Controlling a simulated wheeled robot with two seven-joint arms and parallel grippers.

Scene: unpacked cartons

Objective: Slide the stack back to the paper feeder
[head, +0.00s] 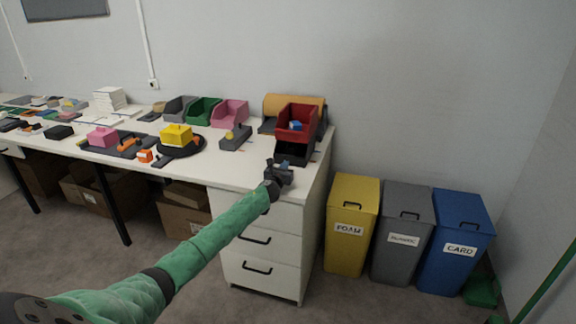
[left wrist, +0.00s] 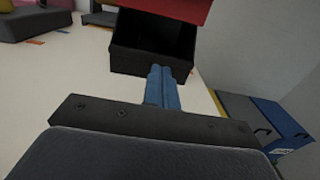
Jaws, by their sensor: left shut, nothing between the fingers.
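A stack stands near the right end of the white desk: a red bin (head: 297,112) on top of a black bin (head: 293,152). A small blue thing lies in the red bin. Behind the stack is the paper feeder (head: 283,99), a tan roll in a dark stand, partly hidden by the red bin. My left gripper (head: 282,164) is shut and empty at the near side of the black bin. In the left wrist view its blue fingers (left wrist: 160,80) point at the black bin (left wrist: 150,45), under the red bin (left wrist: 165,10). I cannot tell whether they touch. My right gripper is not in view.
A grey tool holder (head: 235,138) and a pink bin (head: 230,113) stand left of the stack. A yellow block (head: 176,135) sits on a black round plate further left. Yellow, grey and blue waste bins (head: 455,240) stand right of the desk. The desk's front right corner is mostly clear.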

